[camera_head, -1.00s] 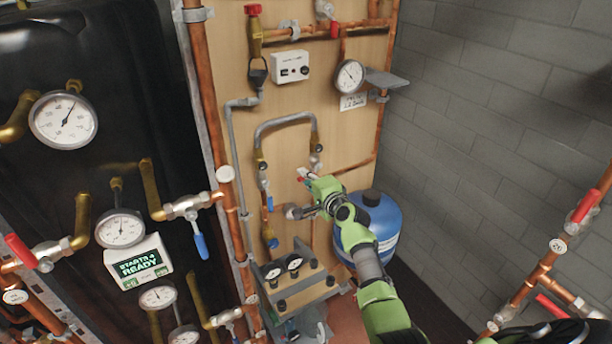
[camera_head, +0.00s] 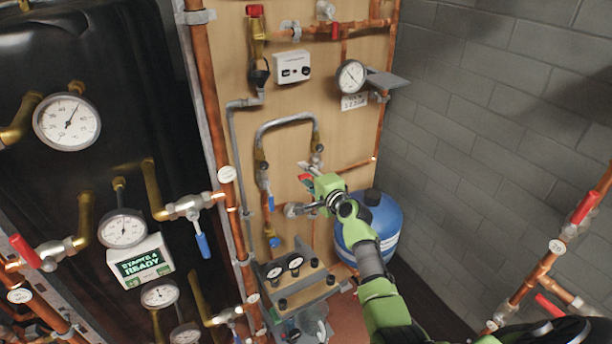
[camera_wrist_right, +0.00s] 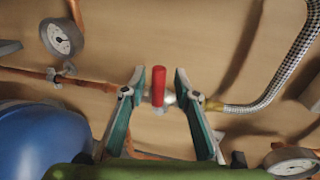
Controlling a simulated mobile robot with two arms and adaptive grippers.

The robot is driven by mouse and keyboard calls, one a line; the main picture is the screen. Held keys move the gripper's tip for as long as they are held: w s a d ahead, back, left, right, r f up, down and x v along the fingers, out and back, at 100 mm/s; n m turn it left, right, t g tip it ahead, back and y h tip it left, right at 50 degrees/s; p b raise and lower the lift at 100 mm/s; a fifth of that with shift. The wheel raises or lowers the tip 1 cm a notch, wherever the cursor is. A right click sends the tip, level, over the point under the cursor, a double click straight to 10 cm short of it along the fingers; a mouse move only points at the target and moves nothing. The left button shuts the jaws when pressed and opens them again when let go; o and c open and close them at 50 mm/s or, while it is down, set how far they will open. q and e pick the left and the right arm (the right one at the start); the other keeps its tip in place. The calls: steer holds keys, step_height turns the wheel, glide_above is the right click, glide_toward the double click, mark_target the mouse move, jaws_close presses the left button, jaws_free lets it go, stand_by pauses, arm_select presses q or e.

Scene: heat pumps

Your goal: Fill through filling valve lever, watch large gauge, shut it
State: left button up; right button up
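A red lever (camera_wrist_right: 158,88) on a valve fitted to a braided hose stands between the fingers of my right gripper (camera_wrist_right: 154,85) in the right wrist view. The two fingers are apart, with a gap on each side of the lever. In the head view my right gripper (camera_head: 312,186) is at the wooden board, and mostly hides the valve. A large round white gauge (camera_head: 351,77) hangs at the upper right of the board; its needle is too small to read. A round gauge also shows at upper left in the wrist view (camera_wrist_right: 62,38). My left gripper is out of view.
A blue tank (camera_head: 380,228) stands just behind and right of my right arm. Copper pipes and a bent grey hose (camera_head: 285,122) run close to the gripper. A black unit with gauges (camera_head: 67,121) fills the left. A grey block wall (camera_head: 470,130) is at right.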

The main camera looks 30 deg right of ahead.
steer(key=s+r, duration=0.2)
steer(key=s, duration=0.9)
steer(key=shift+s+r, duration=0.15)
steer(key=shift+s, duration=0.25)
stand_by(1.6)
